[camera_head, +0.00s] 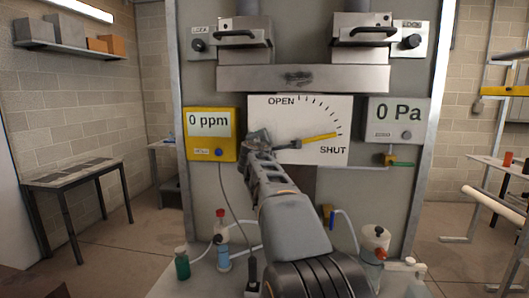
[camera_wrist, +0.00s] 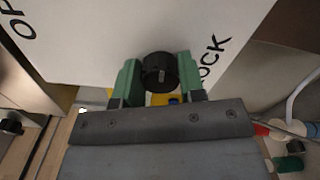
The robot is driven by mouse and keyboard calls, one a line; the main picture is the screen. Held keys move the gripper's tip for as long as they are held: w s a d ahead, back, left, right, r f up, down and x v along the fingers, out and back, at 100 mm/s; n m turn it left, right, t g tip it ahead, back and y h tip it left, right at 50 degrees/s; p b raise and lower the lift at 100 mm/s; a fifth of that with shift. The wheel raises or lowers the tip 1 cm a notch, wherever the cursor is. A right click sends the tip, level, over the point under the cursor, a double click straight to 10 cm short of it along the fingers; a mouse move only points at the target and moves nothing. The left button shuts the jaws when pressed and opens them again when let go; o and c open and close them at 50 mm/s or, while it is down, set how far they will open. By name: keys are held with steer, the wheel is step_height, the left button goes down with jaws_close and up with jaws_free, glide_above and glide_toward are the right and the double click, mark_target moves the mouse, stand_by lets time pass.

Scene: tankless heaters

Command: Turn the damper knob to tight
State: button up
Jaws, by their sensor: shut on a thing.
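A white dial plate (camera_head: 335,110) hangs at the middle of the grey panel, with OPEN at the top and SHUT at the lower right. Its yellow pointer (camera_head: 322,138) points right, just above SHUT. In the wrist view, a black round knob (camera_wrist: 158,66) with a pale mark sits by the letters LOCK on a white plate (camera_wrist: 110,40). The green fingers of my gripper (camera_wrist: 158,80) are shut on this knob, one on each side. In the head view my gripper (camera_head: 262,140) is at the left part of the dial plate, and my arm hides the knob there.
A yellow box reading 0 ppm (camera_head: 212,150) is close left of my gripper. A grey box reading 0 Pa (camera_head: 398,122) is at the right. Two more LOCK plates with knobs are above. Bottles and hoses stand below, including a green bottle (camera_head: 182,265).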

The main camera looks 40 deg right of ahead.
steer(key=m+b, duration=0.4)
steer(key=m, duration=0.1)
steer(key=shift+f+m, duration=0.1)
steer(key=shift+m, duration=0.6)
steer(key=o, duration=0.9)
steer(key=b+v, duration=0.4)
steer(key=v, duration=1)
steer(key=shift+d, duration=0.1)
